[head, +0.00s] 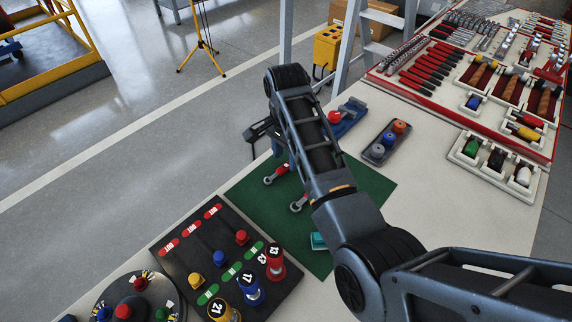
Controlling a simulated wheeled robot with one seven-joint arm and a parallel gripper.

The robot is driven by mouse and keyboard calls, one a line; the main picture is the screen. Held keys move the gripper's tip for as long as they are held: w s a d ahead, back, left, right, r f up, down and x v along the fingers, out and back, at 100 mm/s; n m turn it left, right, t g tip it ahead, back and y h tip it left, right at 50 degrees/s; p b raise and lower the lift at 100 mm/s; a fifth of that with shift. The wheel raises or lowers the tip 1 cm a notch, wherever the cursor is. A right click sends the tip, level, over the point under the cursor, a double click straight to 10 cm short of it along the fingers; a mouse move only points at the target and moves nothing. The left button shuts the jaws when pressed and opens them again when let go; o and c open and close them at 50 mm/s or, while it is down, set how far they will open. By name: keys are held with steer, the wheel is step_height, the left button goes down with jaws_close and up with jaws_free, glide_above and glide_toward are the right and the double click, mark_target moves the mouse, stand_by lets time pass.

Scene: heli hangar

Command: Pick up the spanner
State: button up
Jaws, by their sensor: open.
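On the green mat (255,200), two small pieces with grey ring-like ends and red parts show beside my arm. One spanner-like piece (270,180) lies near the mat's far left edge. A second spanner-like piece (297,206) lies a little nearer to me. My arm hides part of them, so I cannot tell their full length or which one is the spanner. My gripper (254,143) is beyond the mat's far edge, partly hidden behind my arm. It is open, apart from both pieces and with nothing visible in it.
A black board (180,255) with coloured knobs and numbered cylinders stands at the near left, beside a round dial panel (105,295). A teal block (318,241) lies on the mat. A grey tray (372,152) and a red-edged tool board (440,95) fill the right.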

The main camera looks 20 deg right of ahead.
mark_target(286, 167)
steer(key=shift+f, duration=1.2)
steer(key=shift+c, duration=0.5)
jaws_close()
